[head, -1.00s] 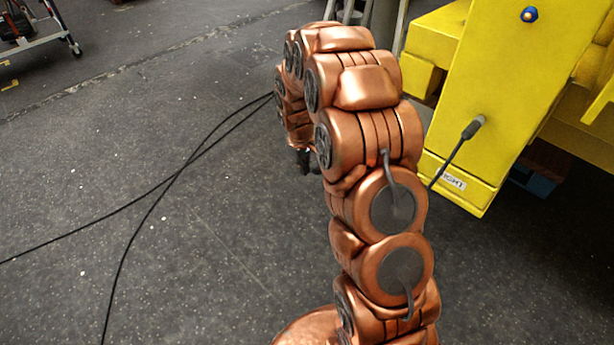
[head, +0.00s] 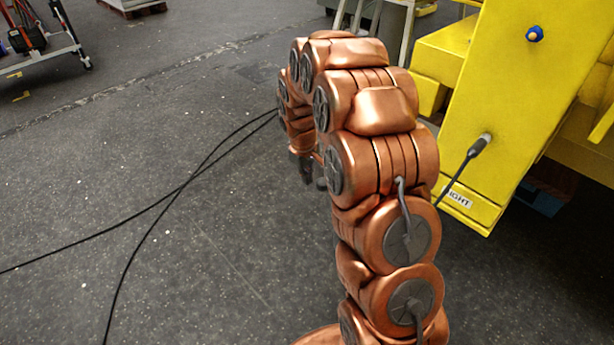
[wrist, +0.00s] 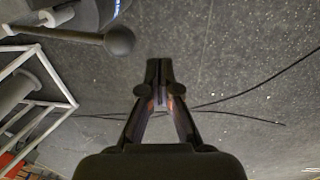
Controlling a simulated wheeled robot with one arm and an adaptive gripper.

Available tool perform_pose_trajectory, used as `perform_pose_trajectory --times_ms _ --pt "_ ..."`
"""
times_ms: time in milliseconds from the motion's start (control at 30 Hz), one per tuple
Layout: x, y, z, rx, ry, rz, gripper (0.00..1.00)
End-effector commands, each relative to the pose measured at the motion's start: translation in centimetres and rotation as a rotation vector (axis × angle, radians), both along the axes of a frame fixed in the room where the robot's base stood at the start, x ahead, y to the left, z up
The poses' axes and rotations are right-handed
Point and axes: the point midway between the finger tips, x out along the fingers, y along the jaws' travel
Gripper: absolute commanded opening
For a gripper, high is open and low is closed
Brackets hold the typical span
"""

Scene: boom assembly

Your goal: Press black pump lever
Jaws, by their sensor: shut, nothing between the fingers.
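A dark rod with a round ball end (wrist: 120,41) reaches in from the upper left of the wrist view. It looks like the black pump lever, and its base is cut off by the picture edge. My gripper (wrist: 159,70) is shut and empty, pointing over the floor. The ball end is to the left of and above its fingertips in the picture, apart from them. In the head view my gripper (head: 306,168) shows as small dark fingers below the bent copper arm. I cannot make out the ball-ended lever in the head view.
A yellow machine (head: 510,90) with a blue knob and a black rod or cable stands at the right. A white tubular frame (wrist: 66,75) is at the left of the wrist view. Thin black cables (head: 190,180) lie on the grey floor (head: 100,180), which is mostly clear at left.

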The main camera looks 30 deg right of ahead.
Motion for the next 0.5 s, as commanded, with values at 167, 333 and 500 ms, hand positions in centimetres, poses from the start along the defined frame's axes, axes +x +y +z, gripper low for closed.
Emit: perform_pose_trajectory --times_ms 167,333,500 --pt "0.0 0.0 0.0 0.0 0.0 0.0 0.0" --pt "-1.2 0.8 1.2 0.005 0.007 -0.01 0.0" --pt "-4.4 2.6 4.2 0.018 0.024 -0.041 0.0"
